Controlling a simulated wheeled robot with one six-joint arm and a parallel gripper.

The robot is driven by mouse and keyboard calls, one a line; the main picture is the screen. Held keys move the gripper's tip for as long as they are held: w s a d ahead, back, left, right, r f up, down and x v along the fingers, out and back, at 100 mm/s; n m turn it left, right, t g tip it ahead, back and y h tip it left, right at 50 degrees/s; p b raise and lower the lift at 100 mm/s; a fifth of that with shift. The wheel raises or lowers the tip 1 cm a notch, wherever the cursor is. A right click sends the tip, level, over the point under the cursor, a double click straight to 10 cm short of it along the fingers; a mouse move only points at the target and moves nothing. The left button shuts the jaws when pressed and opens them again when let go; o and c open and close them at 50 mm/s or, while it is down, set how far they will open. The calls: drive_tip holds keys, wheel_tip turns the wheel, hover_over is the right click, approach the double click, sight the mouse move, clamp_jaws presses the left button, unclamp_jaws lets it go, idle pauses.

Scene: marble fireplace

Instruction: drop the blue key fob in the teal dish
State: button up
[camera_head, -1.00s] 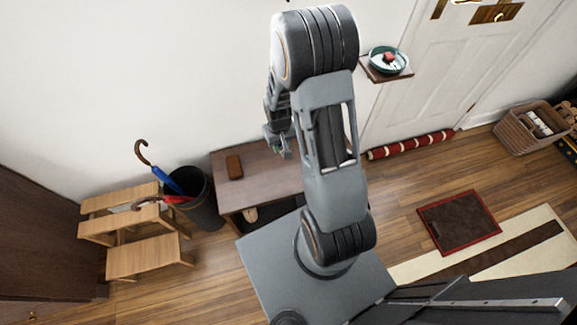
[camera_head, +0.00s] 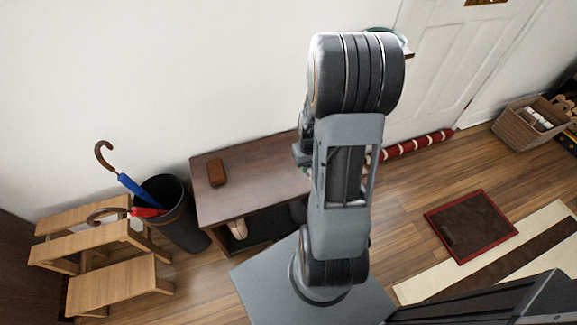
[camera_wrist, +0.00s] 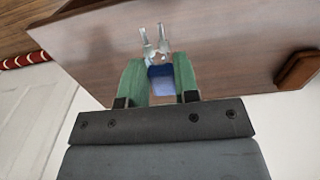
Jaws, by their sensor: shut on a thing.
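My gripper (camera_wrist: 160,80) has green fingers shut on the blue key fob (camera_wrist: 162,72), with silvery keys sticking out past the fingertips in the wrist view. The fob is held over the brown bench top (camera_wrist: 105,45); the height cannot be told. In the head view my gripper (camera_head: 302,156) is mostly hidden beside my arm, and the fob cannot be made out. The teal dish (camera_head: 401,37) stands on a small wall shelf (camera_head: 409,54) beside the door. My arm covers most of the dish, so its inside is hidden.
A brown case (camera_head: 217,172) lies on the bench (camera_head: 245,195) against the wall. A dark umbrella bin (camera_head: 180,225) and a wooden step stool (camera_head: 120,285) stand left. A red striped roll (camera_head: 420,143) lies at the door. A dark red mat (camera_head: 470,226) is on open floor.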

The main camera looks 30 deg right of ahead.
drive_tip(key=w+f+b, duration=0.1)
drive_tip(key=w+f, duration=0.2)
drive_tip(key=w, duration=0.2)
drive_tip(key=b, duration=0.2)
hover_over(293, 166)
drive_tip(key=f, duration=0.4)
drive_tip(key=shift+s+f, duration=0.3)
drive_tip(key=shift+s, duration=0.1)
drive_tip(key=shift+w+f, duration=0.15)
drive_tip(key=shift+f, duration=0.15)
drive_tip(key=shift+w+f+b, duration=0.15)
drive_tip(key=shift+f+b, duration=0.35)
drive_tip(key=shift+f, duration=1)
drive_tip(key=shift+f, duration=0.1)
drive_tip(key=shift+f, duration=0.15)
drive_tip(key=o, duration=1)
